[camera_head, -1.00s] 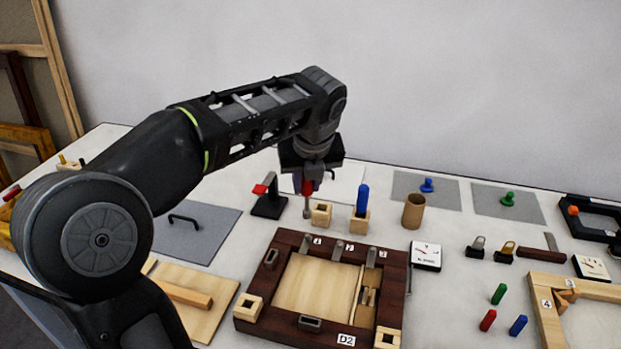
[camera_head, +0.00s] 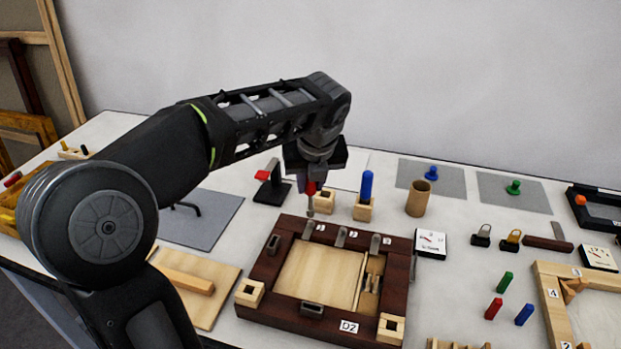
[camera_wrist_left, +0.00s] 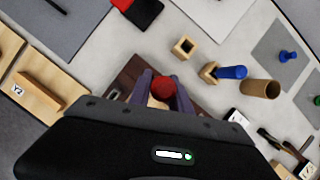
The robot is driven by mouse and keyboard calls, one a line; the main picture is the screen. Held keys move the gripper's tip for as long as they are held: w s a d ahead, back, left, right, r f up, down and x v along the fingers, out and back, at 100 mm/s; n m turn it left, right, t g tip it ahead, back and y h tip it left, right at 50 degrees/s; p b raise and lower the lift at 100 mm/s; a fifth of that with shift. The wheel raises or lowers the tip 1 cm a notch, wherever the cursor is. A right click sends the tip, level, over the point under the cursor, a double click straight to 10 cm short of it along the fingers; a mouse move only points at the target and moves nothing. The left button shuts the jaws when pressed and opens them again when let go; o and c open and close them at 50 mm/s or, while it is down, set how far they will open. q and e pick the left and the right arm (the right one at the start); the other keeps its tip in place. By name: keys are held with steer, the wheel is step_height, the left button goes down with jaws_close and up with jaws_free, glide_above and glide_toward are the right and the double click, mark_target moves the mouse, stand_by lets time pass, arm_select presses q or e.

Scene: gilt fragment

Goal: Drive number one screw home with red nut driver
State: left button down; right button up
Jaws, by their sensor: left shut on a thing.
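My left gripper (camera_head: 312,182) is shut on the red nut driver (camera_head: 311,190), which hangs roughly upright with its grey shaft down. In the left wrist view its red handle (camera_wrist_left: 163,86) sits between the two fingers. The shaft's tip is just above or at the number 1 metal clip (camera_head: 309,229) on the back rail of the dark wooden frame (camera_head: 259,268); I cannot tell whether it touches. The number one screw itself is too small or hidden. Clips 2 (camera_head: 341,236) and 3 (camera_head: 375,243) stand to its right. My right gripper is not in view.
An empty wooden block (camera_head: 325,200) and a block holding the blue driver (camera_head: 366,190) stand behind the frame. A brown cup (camera_head: 419,198), a dial gauge (camera_head: 430,243) and a red-topped black stand (camera_head: 271,188) are nearby. Coloured pegs (camera_head: 494,308) lie at the right.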

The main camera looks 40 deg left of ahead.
arm_select(q)
steer(key=shift+f+b, duration=0.3)
steer(key=shift+f, duration=0.55)
steer(key=shift+f, duration=0.5)
stand_by(1.7)
steer(key=shift+r+p, duration=2.3)
steer(key=shift+r, duration=0.3)
